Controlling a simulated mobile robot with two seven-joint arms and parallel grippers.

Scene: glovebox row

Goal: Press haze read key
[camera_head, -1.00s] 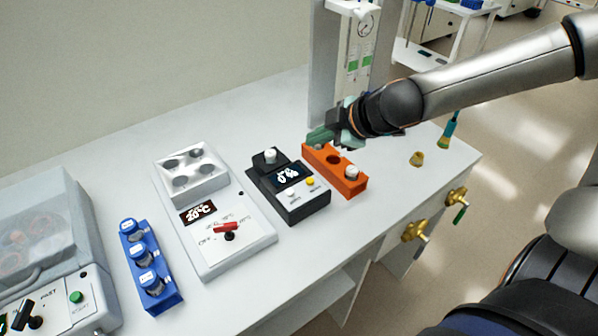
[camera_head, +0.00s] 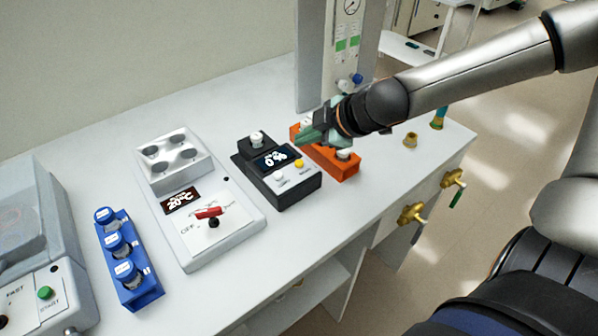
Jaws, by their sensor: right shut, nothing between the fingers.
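The haze meter (camera_head: 283,199) is a black box on the white bench, with a lit display (camera_head: 276,160) that shows 0%. A white-capped vial (camera_head: 257,139) stands at its back. On its front panel are a yellow key (camera_head: 299,164) and a white key (camera_head: 280,177); their labels are too small to read surely. My right gripper (camera_head: 303,137) has green fingers, is shut and empty, and hangs above and just behind the meter's right side, partly in front of the orange rack. It is apart from both keys. My left gripper is out of view.
An orange rack (camera_head: 347,171) with white-capped vials stands right of the meter. Left are a white heater block (camera_head: 227,232) with a red switch, a blue vial rack (camera_head: 143,291) and a lidded machine (camera_head: 32,225). Brass valves (camera_head: 411,213) stick out at the bench front.

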